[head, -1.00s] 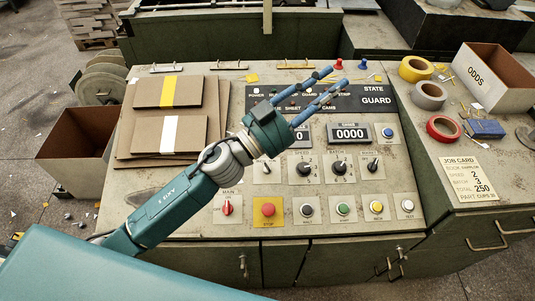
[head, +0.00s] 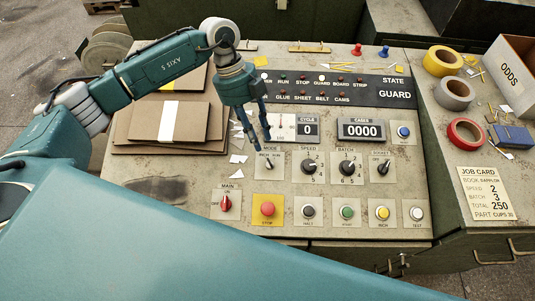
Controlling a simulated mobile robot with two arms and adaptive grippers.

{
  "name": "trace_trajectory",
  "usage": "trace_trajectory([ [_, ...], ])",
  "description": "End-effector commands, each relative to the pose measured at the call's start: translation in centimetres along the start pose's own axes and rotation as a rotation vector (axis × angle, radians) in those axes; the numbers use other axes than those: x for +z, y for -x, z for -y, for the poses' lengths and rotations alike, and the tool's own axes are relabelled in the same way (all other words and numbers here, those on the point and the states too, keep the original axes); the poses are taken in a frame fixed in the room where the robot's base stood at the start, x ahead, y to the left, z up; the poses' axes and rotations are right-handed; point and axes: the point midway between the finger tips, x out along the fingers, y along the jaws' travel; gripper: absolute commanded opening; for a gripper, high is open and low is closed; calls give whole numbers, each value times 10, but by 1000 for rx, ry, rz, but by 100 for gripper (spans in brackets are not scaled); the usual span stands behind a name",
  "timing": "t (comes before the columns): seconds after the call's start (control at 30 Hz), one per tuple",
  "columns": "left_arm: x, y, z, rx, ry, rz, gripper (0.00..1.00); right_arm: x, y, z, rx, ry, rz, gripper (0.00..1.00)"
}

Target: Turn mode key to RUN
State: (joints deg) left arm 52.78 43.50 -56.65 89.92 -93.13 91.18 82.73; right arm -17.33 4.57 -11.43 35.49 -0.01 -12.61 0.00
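The mode key (head: 268,166) is a small dark switch on a light plate marked MODE, with INCH and RUN lettering, at the left of the middle row of controls in the head view. Its exact setting is too small to tell. My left gripper (head: 261,143) points down at the panel, its two dark blue fingers apart with nothing seen between them. The fingertips are just above the mode plate in the picture and partly cover its top edge. I cannot tell whether they touch it. My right gripper is not in view.
SPEED (head: 309,166) and BATCH (head: 347,168) knobs sit right of the mode key. Below are the red MAIN switch (head: 225,203) and the red STOP button (head: 267,209). Stacked greyboard (head: 150,122) lies at left. Tape rolls (head: 465,132) and a job card (head: 486,192) lie at right.

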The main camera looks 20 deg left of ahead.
Motion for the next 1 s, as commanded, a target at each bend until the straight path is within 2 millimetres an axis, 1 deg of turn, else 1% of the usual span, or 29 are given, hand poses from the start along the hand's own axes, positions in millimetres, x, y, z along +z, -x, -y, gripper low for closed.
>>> trace_trajectory([
  [0.03, -2, -8, -1, 4, 0, -4, 28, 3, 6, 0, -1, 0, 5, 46],
  [0.17, -3, -34, 0, 2, 0, -5, 28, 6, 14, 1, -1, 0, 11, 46],
  [0.3, -3, -58, 1, -1, -1, -4, 28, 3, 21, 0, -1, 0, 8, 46],
  [0.4, -2, -72, 1, -2, -2, -4, 28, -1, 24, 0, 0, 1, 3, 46],
  [0.5, -2, -81, 1, -3, -1, -3, 28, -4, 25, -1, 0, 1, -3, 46],
  [0.6, -1, -86, 1, -3, -2, -1, 28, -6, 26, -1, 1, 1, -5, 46],
  [0.87, -1, -87, 1, -4, -3, -1, 28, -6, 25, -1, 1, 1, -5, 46],
  [0.9, -1, -87, 1, -4, -3, -1, 20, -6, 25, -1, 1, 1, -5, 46],
  [0.97, -1, -87, 1, -4, -3, -1, 8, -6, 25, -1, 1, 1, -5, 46],
  [1.0, -1, -87, 1, -4, -3, -1, 0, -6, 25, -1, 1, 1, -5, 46],
])
